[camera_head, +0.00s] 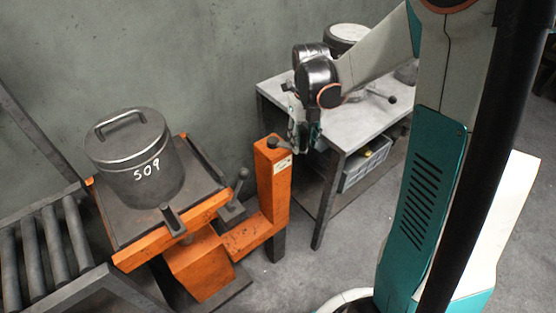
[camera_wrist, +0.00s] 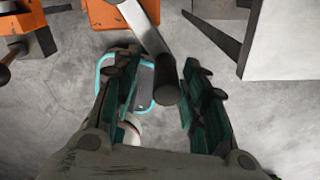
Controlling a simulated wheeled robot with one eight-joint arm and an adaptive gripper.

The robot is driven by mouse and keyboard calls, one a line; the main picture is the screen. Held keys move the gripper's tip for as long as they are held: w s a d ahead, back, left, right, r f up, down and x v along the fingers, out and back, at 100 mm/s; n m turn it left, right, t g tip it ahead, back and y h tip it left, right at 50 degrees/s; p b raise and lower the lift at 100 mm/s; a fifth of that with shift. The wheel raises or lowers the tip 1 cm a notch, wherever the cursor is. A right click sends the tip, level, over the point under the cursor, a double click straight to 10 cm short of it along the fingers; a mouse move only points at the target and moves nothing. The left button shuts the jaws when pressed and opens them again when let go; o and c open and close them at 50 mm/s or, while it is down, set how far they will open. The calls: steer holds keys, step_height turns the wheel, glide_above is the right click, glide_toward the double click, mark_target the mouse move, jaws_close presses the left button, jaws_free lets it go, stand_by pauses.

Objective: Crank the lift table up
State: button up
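The lift table (camera_head: 150,243) is orange with a dark top, and a lidded grey pot (camera_head: 140,172) marked 509 stands on it. An orange post (camera_head: 272,190) rises at its right side, with a dark crank hub (camera_head: 272,142) near its top. In the wrist view, the grey crank arm (camera_wrist: 146,28) runs from the orange post (camera_wrist: 100,14) to a dark cylindrical crank handle (camera_wrist: 167,88). My gripper (camera_wrist: 158,70) is open, with the handle between its spread fingers, nearer the right one. Gaps show on both sides of the handle. My gripper (camera_head: 306,136) is just right of the post in the head view.
A grey workbench (camera_head: 360,118) stands behind and right of my gripper, with a drum (camera_head: 348,36) on top and a grey crate (camera_head: 365,168) below. A roller conveyor (camera_head: 45,245) adjoins the lift table's left side. Bare floor lies right of the post.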

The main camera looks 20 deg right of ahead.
steer(key=shift+r+p, duration=2.75)
steer(key=shift+r, duration=1.25)
steer(key=shift+s+a+r+n, duration=0.1)
steer(key=shift+s+r+n, duration=0.1)
steer(key=shift+n, duration=0.2)
steer(key=s+a+r+n+t, duration=0.2)
steer(key=s+n, duration=0.3)
steer(key=n, duration=0.6)
steer(key=s+a+r+n+t+b, duration=0.1)
steer(key=s+n, duration=0.5)
steer(key=n, duration=0.6)
steer(key=s+a+r+n+t+b, duration=0.1)
steer(key=s+a+r+n+t, duration=0.3)
steer(key=n, duration=0.7)
steer(key=shift+s+a+r+n, duration=0.3)
steer(key=shift+s+a+r, duration=0.6)
steer(key=shift+s, duration=0.2)
